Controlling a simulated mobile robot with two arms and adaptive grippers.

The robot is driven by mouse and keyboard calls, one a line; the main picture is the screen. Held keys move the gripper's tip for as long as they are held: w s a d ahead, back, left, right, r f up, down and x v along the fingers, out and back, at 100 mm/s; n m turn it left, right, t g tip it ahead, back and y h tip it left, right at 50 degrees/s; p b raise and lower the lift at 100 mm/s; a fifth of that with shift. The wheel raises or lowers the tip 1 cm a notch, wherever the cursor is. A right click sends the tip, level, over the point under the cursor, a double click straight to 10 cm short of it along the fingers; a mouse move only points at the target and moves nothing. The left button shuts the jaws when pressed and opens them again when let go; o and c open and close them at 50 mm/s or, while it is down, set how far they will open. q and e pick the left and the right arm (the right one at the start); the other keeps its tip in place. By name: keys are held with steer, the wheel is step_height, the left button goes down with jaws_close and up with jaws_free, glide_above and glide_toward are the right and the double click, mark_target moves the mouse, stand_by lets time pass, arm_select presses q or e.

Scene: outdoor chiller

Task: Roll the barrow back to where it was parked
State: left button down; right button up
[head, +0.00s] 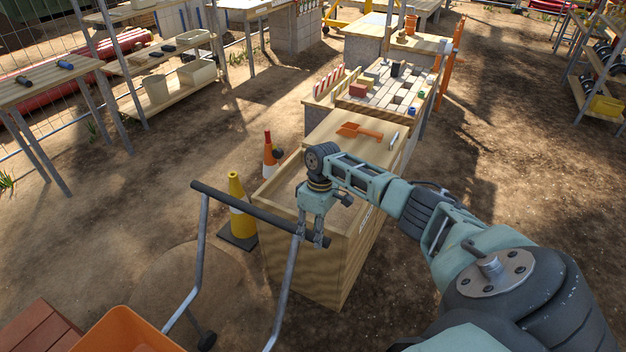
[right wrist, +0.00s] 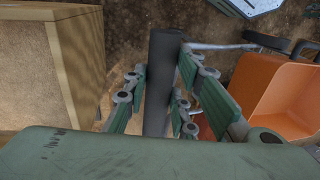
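The barrow shows at the lower left of the head view, with an orange tray (head: 125,335), grey tube arms and a black crossbar handle (head: 250,210). My right gripper (head: 314,240) is at the right end of this crossbar, with its fingers pointing down. In the right wrist view the black crossbar (right wrist: 160,75) runs between the finger pads, which lie close against both sides; the gripper (right wrist: 160,100) looks shut on it. The orange tray (right wrist: 285,95) is at the right there. A small dark wheel (head: 207,341) shows below the handle. My left gripper is not in view.
A wooden cabinet (head: 310,255) stands right beside the handle end. A yellow cone (head: 237,205) and an orange cone (head: 269,155) stand left of it. A reddish wooden slatted thing (head: 40,328) is at the lower left. Open dirt lies left of the cones.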

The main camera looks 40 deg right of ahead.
steer(key=o, duration=0.4)
steer(key=shift+w+d, duration=0.15)
steer(key=shift+d, duration=0.15)
steer(key=shift+o, duration=0.2)
steer(key=shift+r, duration=0.3)
step_height(320, 180, up, 11)
steer(key=d, duration=0.2)
steer(key=shift+w+r, duration=0.15)
steer(key=shift+w, duration=0.2)
